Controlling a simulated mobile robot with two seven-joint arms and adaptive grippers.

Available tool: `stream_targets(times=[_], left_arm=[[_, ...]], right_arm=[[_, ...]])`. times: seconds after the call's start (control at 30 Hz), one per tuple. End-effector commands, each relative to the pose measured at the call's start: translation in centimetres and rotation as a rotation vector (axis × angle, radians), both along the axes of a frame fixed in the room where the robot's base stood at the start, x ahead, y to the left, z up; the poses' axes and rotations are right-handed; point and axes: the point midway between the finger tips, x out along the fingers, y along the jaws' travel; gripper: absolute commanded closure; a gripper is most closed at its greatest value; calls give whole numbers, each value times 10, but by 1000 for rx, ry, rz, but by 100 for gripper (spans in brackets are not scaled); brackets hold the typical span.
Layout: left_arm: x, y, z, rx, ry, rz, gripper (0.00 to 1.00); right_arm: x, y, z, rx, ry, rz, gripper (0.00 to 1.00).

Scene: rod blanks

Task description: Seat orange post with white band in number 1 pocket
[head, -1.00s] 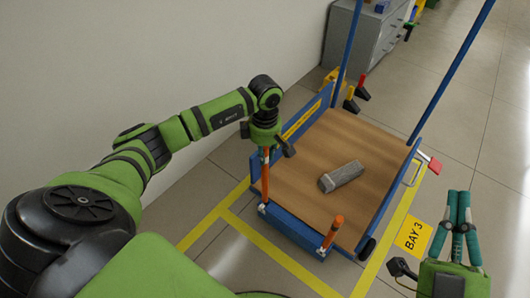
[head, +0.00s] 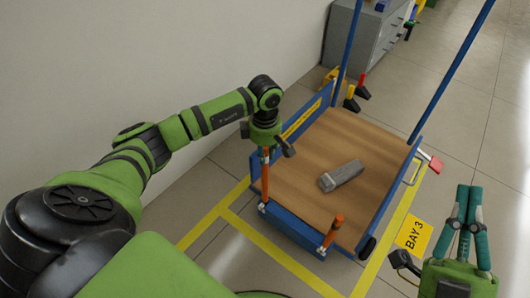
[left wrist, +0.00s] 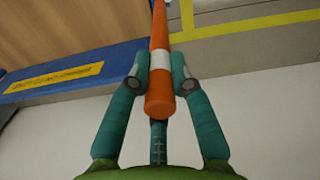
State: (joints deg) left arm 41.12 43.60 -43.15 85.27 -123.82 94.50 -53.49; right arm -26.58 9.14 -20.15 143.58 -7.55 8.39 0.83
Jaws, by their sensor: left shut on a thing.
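My left gripper (head: 264,150) is shut on the orange post (head: 265,178), which hangs upright below it at the near left corner of the blue-edged cart. In the left wrist view my left gripper (left wrist: 160,78) has its teal fingers on both sides of the orange post (left wrist: 159,104), around its white band (left wrist: 160,60). The post's lower end is beside a small white patch at the cart corner; I cannot tell whether it is inside a pocket. No pocket number is readable. My right gripper (head: 468,190) is empty, its fingers together, right of the cart.
Another orange post (head: 332,230) stands at the cart's near right corner. A grey block (head: 341,176) lies on the wooden deck (head: 310,160). Tall blue poles (head: 458,70) rise from the cart. A yellow BAY 3 sign (head: 414,236) is on the floor, and a grey cabinet (head: 366,45) stands behind.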

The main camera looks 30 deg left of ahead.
Motion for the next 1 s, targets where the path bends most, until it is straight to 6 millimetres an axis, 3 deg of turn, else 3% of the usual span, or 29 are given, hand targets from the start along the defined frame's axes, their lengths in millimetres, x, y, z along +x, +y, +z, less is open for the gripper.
stream_targets(times=[0.27, 0.3, 0.33, 0.37, 0.77, 1.0], left_arm=[[0, 0, 0, 0, -1, 1, 100], [0, 0, -1, 0, 0, 0, 70], [0, 0, -1, 0, 0, 0, 58], [0, 0, -1, 0, 0, 0, 55], [0, 0, 0, 0, 0, 0, 55], [0, 0, 11, -1, -1, -1, 55]], right_arm=[[-5, 2, 5, 10, -28, 9, 100], [-5, 2, 4, 11, -27, 9, 100], [-5, 2, 4, 10, -27, 10, 100], [-5, 2, 4, 10, -27, 10, 100], [-3, 2, 3, 6, -15, 8, 100], [21, -5, -32, -57, 196, -36, 100]])
